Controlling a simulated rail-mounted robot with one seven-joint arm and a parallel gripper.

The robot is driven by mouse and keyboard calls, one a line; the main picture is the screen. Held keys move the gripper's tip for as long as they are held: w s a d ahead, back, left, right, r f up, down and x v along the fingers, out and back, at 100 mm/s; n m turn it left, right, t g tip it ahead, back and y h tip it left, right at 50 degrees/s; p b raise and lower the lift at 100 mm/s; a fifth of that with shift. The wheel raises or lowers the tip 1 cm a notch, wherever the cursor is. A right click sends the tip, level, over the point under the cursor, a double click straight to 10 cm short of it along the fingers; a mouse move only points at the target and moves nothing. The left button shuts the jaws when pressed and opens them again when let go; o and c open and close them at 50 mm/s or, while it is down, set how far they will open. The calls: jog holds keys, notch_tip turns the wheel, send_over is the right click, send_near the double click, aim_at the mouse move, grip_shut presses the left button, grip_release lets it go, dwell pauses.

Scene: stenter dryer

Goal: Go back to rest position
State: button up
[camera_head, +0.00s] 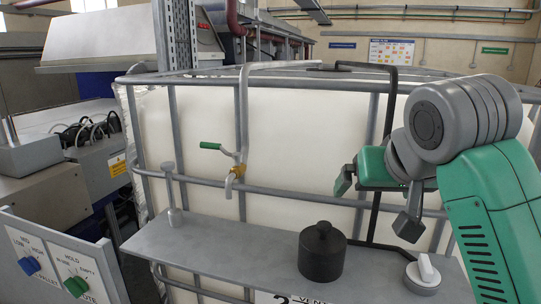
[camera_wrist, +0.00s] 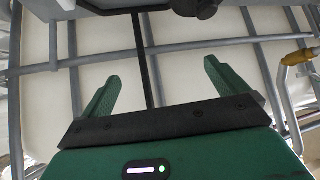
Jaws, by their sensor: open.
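My gripper (camera_head: 346,178) is open and empty, in front of the white caged tank (camera_head: 290,130). In the wrist view, the two green fingers of my gripper (camera_wrist: 162,72) stand wide apart with nothing between them. Behind them are the tank's white wall and grey cage bars, and a dark upright pipe runs behind the gap. My green and grey arm comes in from the right in the head view, bent at the elbow. The gripper is above the grey shelf (camera_head: 235,255) and touches nothing that I can make out.
A valve with a green handle (camera_head: 210,146) and brass tap (camera_head: 235,178) hangs left of my gripper. The shelf carries a black lidded pot (camera_head: 322,252), a light grey knob (camera_head: 425,270) and a grey stemmed piece (camera_head: 171,195). A panel with blue and green knobs (camera_head: 52,270) is at lower left.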

jog(key=a+r+n+t+y+p, duration=0.15)
jog(key=a+t, duration=0.25)
jog(key=a, duration=0.5)
jog(key=a+r+n+t+y, duration=0.2)
jog(key=a+r+t+y, duration=0.1)
jog(key=a, duration=0.7)
jog(key=s+r+m+t+h+p, duration=0.1)
jog(key=s+t, duration=0.3)
jog(key=s, duration=0.6)
jog(key=s+a+r+m+t+h, duration=0.1)
jog(key=s+r+t+h, duration=0.2)
jog(key=s, duration=0.8)
jog(key=shift+r+t+p, duration=0.35)
jog(key=shift+r+t, duration=0.1)
jog(key=shift+t, duration=0.55)
jog(key=shift+a, duration=0.1)
